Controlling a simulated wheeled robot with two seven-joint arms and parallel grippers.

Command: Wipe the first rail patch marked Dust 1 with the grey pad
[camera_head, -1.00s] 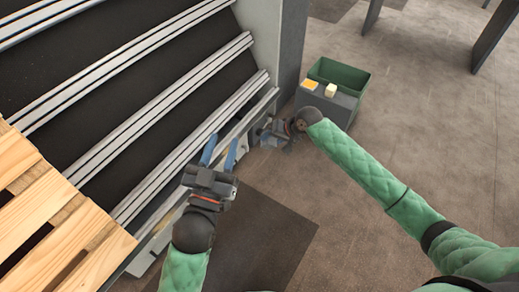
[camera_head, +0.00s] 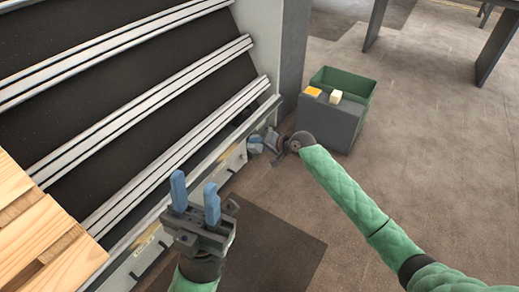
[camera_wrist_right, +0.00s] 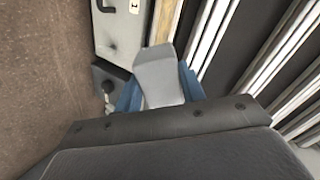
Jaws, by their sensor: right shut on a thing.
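The grey pad (camera_wrist_right: 160,78) sits between the blue fingers of my right gripper (camera_wrist_right: 158,92) in the right wrist view. In the head view my right gripper (camera_head: 262,143) is low beside the outer side rail (camera_head: 205,173), near its far end. A tan, dusty-looking patch (camera_head: 231,148) lies on the rail just left of it; a tan strip (camera_wrist_right: 167,20) also shows beyond the pad in the wrist view. I cannot read a Dust 1 label, nor tell whether the pad touches the rail. My left gripper (camera_head: 195,188) is open and empty, with blue fingers raised.
A wooden pallet (camera_head: 35,235) lies at left on the conveyor. A grey post (camera_head: 293,45) rises behind.

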